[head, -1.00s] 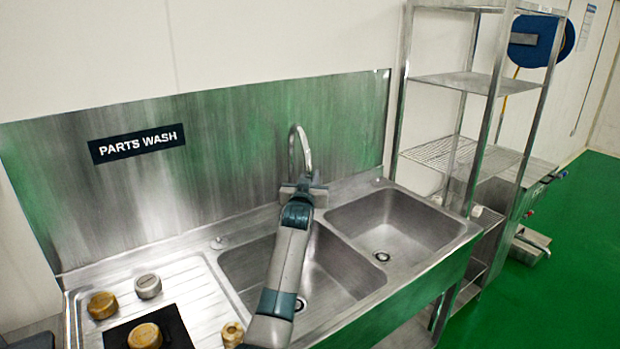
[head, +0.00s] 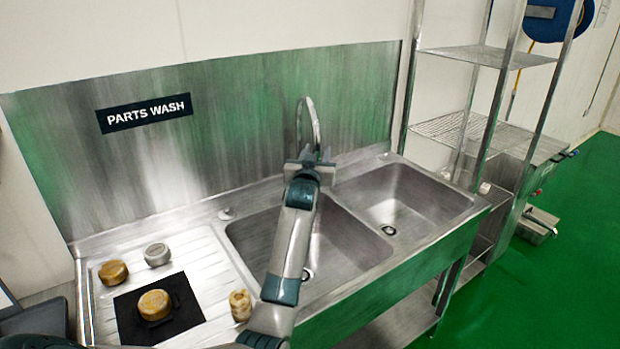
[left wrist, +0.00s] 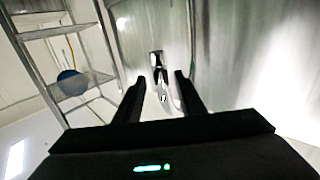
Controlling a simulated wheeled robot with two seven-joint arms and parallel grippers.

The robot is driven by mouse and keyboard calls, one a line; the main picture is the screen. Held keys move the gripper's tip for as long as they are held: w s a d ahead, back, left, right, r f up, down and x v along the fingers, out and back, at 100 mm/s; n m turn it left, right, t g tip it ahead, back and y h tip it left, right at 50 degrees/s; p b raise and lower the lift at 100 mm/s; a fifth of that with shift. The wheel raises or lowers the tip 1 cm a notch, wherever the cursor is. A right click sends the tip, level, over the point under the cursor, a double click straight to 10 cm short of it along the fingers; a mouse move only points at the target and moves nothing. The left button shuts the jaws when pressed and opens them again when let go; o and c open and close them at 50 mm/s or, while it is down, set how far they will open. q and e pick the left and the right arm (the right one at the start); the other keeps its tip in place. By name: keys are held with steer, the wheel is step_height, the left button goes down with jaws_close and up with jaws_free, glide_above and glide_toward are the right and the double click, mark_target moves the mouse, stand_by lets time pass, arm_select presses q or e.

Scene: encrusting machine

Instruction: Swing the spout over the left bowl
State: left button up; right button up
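The curved metal spout (head: 312,112) rises at the back of the sink, near the divider between the two bowls. The left bowl (head: 254,238) and the right bowl (head: 440,197) are both bare steel basins. My left gripper (head: 311,162) is in front of the spout's lower part, with the arm crossing over the left bowl. In the left wrist view the gripper (left wrist: 160,82) is open, with the spout (left wrist: 158,62) seen between and beyond its fingers. I cannot tell whether they touch. The tap's base is hidden behind the gripper. My right gripper is not in view.
Left of the bowls, a ribbed drainboard (head: 202,268) holds several round parts and a black mat (head: 181,306). A steel splashback (head: 230,130) stands behind. A wire shelf rack (head: 470,133) stands to the right, beside open green floor (head: 580,215).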

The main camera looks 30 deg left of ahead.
arm_select(q)
steer(key=b+v, duration=0.3)
steer(key=v, duration=1)
steer(key=shift+s+d, duration=0.25)
